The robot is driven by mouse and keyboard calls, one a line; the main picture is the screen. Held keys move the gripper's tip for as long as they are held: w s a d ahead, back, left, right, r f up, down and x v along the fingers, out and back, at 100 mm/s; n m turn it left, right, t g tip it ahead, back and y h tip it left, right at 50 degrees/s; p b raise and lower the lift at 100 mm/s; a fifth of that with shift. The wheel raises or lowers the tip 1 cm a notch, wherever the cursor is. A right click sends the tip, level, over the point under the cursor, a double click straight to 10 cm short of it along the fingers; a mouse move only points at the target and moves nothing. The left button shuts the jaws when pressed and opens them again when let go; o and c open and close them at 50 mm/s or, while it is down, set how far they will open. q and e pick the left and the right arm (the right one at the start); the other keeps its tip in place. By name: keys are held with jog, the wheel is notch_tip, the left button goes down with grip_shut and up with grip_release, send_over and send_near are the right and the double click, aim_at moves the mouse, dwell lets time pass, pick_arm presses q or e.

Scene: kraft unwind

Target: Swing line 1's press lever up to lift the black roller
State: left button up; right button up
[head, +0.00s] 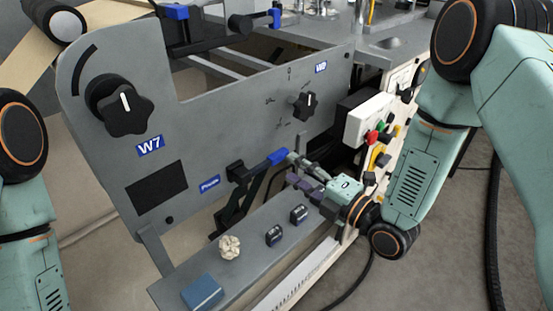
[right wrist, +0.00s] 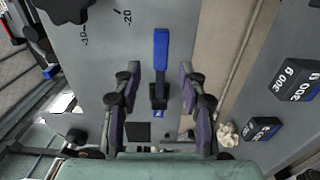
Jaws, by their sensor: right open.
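A blue-tipped lever (head: 278,157) sticks out from the lower part of the grey machine panel, beside a small blue label that I cannot read surely. My right gripper (head: 298,169) is at the lever's tip, its fingers apart. In the right wrist view the blue lever handle (right wrist: 161,50) lies between the two spread fingers of my right gripper (right wrist: 157,80), with a gap on both sides. I cannot tell which roller is the black roller. Part of my left arm shows at the left edge, but its gripper is out of view.
The grey panel (head: 225,110) carries a large black knob (head: 124,102) and a smaller one (head: 305,104). Below, a grey shelf (head: 252,255) holds dark weights (head: 275,235), a crumpled pale lump (head: 229,246) and a blue block (head: 202,292). A white button box (head: 368,120) stands close to my right arm.

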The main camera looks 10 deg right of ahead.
aim_at(279, 160)
jog(key=b+x, duration=0.1)
jog(key=x, duration=0.5)
jog(key=shift+w+a, duration=0.1)
jog(key=shift+w, duration=0.05)
jog(key=shift+c, duration=0.5)
grip_shut()
jog(key=shift+f, duration=0.1)
